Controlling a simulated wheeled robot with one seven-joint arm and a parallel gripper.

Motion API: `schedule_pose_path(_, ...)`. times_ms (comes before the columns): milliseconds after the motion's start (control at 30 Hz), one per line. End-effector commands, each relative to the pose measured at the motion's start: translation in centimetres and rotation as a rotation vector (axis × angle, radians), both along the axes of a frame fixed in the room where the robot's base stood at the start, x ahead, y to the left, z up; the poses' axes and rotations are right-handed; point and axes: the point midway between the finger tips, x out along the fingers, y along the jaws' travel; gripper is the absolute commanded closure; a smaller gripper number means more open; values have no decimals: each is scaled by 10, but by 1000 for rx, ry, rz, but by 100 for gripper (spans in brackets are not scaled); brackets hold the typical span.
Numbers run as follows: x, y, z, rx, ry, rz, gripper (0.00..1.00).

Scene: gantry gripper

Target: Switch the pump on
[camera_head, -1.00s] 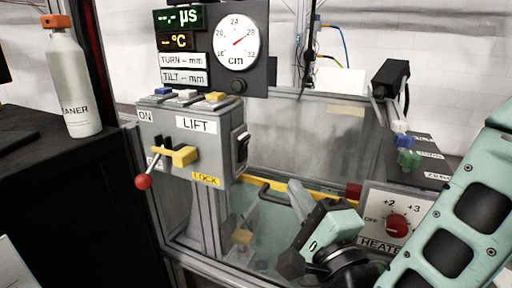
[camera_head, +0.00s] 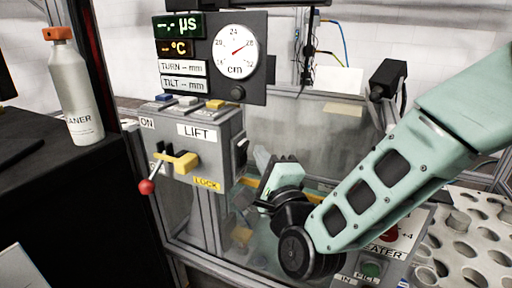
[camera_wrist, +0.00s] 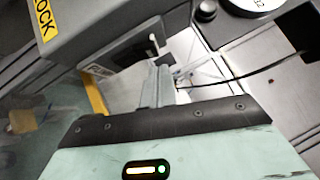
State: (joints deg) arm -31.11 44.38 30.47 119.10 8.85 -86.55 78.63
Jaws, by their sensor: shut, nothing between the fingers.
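The grey LIFT box (camera_head: 205,145) stands left of centre in the head view. A rocker switch (camera_head: 241,152) is on its right side face, seen edge-on there. In the wrist view my gripper's fingers (camera_wrist: 158,82) are shut and empty, close to the switch. I cannot tell whether they touch it.
A red-knobbed lever (camera_head: 147,186) and a yellow block (camera_head: 181,162) are on the box front. A display panel with a round dial (camera_head: 236,45) stands above. My arm partly covers the heater panel (camera_head: 405,243). A cleaner bottle (camera_head: 77,100) stands on the black surface at left.

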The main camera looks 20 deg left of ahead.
Motion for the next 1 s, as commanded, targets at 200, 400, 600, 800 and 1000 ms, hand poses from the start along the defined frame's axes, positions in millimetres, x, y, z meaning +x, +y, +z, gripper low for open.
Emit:
schedule_pose_path(200,2,13,4,-1,2,-1,100)
schedule_pose_path(400,2,14,4,-1,2,-3,100)
schedule_pose_path(600,2,15,6,-13,2,-3,100)
schedule_pose_path(800,3,20,8,-82,7,-5,100)
schedule_pose_path(1000,3,20,8,-81,7,-4,100)
